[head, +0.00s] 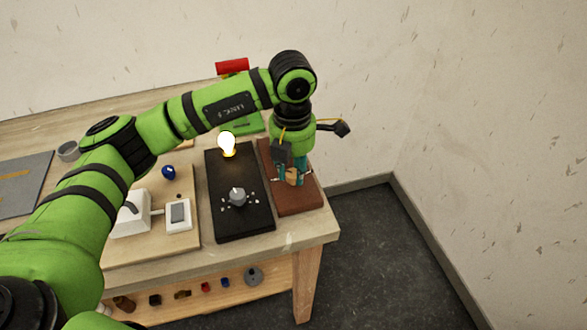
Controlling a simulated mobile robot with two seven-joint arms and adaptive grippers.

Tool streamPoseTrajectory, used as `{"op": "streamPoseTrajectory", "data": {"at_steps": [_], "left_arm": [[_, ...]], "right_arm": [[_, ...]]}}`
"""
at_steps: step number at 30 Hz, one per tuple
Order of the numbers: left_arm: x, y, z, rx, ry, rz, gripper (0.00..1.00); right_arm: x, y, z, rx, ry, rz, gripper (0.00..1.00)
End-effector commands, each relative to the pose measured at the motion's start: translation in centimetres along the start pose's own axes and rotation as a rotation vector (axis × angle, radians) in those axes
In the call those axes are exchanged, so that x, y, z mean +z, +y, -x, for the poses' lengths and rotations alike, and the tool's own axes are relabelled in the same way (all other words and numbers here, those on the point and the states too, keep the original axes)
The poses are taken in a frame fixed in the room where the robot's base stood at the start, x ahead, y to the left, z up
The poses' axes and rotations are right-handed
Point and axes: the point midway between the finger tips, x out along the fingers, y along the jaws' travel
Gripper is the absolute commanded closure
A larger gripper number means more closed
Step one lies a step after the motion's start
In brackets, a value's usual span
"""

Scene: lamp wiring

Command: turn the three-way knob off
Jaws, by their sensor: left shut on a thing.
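A grey knob (237,196) with small white marks around it sits on the black board (228,228). A lit bulb (227,144) glows at the far end of the same board. My left gripper (291,177) points down over the reddish-brown board (300,202), to the right of the black board and apart from the grey knob. It is shut on a small tan piece (292,175), largely hidden between the fingers. I cannot tell whether that piece is fixed to the board. My right gripper is out of view.
A light wooden board with a white switch (178,215) and a blue knob (168,171) lies left of the black board. A red block (232,66) is behind my arm. Small parts lie on the lower shelf (215,278). The table edge and wall are to the right.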

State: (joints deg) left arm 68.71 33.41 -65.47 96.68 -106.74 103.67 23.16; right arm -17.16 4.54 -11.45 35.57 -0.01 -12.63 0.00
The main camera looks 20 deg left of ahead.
Motion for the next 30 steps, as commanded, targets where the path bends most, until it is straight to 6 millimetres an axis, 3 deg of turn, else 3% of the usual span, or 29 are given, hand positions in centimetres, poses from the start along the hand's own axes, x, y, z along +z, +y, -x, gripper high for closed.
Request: {"op": "streamPoseTrajectory", "data": {"at_steps": [13,14,15,26,30], "left_arm": [[-0.4,-0.1,-0.4,-0.003,0.018,0.006,1.00],[-0.4,-0.1,-0.4,-0.003,0.018,0.006,0.57],[-0.4,-0.1,-0.4,-0.003,0.017,0.006,0.46],[-0.1,-0.1,0.1,-0.001,0.006,0.006,0.46],[-0.1,0.0,1.6,-0.001,0.003,0.006,0.46]], "right_arm": [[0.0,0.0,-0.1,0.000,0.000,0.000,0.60],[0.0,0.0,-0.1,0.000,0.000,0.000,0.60],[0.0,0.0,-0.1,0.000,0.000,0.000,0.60],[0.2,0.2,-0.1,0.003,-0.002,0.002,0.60],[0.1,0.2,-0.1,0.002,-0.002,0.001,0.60]]}}
